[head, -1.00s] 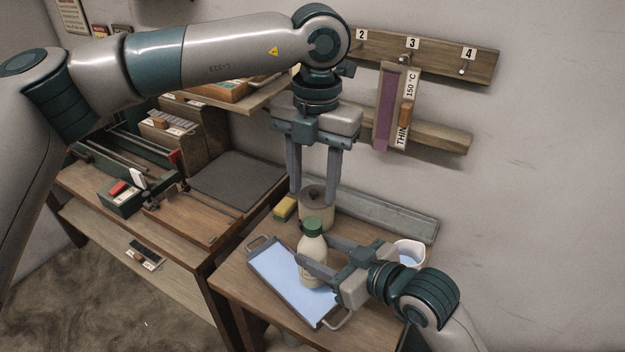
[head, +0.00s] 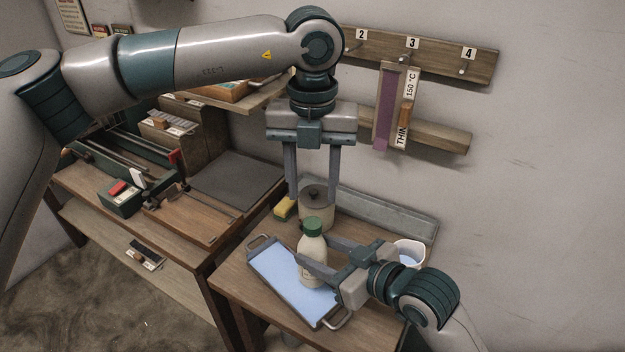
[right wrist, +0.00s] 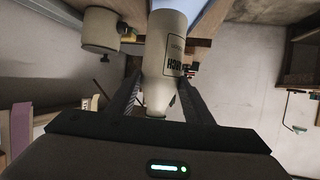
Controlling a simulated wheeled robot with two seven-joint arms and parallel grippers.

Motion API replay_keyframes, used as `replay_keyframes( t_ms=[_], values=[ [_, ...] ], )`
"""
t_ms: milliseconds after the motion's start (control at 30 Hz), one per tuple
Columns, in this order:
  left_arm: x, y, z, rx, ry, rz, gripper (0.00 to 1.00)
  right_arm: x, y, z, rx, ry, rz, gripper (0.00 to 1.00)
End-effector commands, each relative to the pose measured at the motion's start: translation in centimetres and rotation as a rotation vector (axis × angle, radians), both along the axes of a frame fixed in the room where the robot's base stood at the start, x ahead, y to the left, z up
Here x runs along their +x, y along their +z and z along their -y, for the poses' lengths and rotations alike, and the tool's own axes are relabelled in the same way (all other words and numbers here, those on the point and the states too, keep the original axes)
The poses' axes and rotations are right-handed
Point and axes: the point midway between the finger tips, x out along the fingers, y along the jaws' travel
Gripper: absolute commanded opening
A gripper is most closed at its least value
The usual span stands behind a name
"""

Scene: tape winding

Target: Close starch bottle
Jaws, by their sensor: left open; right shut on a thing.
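The starch bottle (head: 311,262), cream with a label, stands upright at the blue tray. A green cap (head: 313,225) sits on its top; whether it is screwed tight cannot be told. My right gripper (head: 313,253) is shut on the bottle's body from the right. My left gripper (head: 313,197) is open and empty, pointing down. In the head view its fingertips appear above the cap, apart from it, on either side of a pot behind.
The blue tray (head: 275,268) has metal handles. Behind the bottle stand a lidded grey pot (head: 317,208) and a yellow sponge (head: 285,208). A white container (head: 410,250) is at the right. A wall rack (head: 440,60) holds hanging strips.

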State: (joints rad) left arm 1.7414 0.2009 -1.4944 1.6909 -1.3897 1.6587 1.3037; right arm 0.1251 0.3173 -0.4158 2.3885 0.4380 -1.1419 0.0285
Motion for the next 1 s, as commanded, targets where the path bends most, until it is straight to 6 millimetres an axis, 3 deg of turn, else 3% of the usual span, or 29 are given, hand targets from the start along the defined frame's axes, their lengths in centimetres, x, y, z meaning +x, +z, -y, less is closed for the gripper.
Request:
replay_keyframes(
  t_ms=[600,1000],
  values=[
    [0.0,-6.8,0.0,0.000,0.000,-0.001,0.42,0.0,0.1,0.0,0.001,0.000,0.001,0.00],
    [0.0,-7.4,0.0,0.000,0.000,0.000,0.42,0.0,0.1,0.0,0.001,0.000,0.001,0.00]
  ],
)
